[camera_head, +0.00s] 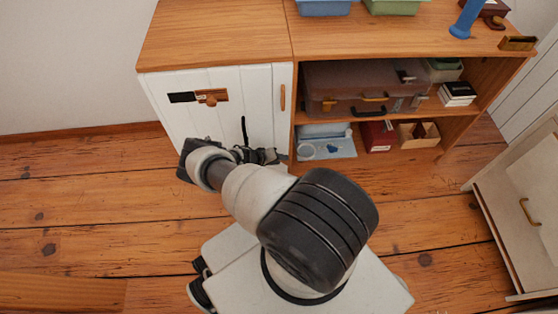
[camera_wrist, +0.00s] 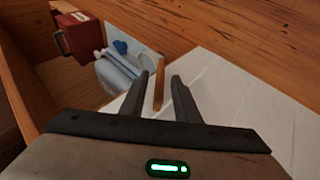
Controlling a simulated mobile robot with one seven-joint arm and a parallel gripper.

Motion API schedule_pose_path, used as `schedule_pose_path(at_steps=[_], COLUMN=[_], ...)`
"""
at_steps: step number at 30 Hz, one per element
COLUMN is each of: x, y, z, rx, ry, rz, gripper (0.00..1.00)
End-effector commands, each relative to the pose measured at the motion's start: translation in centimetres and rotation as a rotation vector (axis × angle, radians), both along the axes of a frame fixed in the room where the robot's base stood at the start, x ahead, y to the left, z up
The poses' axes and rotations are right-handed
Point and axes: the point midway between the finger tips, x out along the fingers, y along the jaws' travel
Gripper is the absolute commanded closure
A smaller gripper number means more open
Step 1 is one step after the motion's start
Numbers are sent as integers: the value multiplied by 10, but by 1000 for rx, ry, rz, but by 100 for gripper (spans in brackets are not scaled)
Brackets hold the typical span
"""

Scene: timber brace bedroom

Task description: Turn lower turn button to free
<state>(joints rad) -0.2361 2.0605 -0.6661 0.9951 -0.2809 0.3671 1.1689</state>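The white cabinet door (camera_head: 225,118) is closed in the head view. My gripper (camera_head: 255,155) is low in front of the door, and my arm and gripper hide the lower door there. In the wrist view, my gripper (camera_wrist: 168,78) is open, with an orange-brown wooden piece (camera_wrist: 158,95) between its fingers. It looks like the lower turn button at the edge of the white door (camera_wrist: 235,95). The piece appears nearer the left finger; contact cannot be told.
Open shelves to the right hold a brown suitcase (camera_head: 345,82), a blue tray (camera_head: 327,146) and a red box (camera_head: 378,136).

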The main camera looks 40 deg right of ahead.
Motion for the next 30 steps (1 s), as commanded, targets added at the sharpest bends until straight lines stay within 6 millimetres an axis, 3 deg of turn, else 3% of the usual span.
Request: schedule_pose_path(at_steps=[3, 9, 20, 30], x=[0, 0, -1, -4], y=[0, 0, -1, -6], z=[0, 0, 3, 8], rx=[0, 0, 34, 222], ry=[0, 0, -21, -139], rz=[0, 0, -2, -9], gripper=[71, 100, 100, 100])
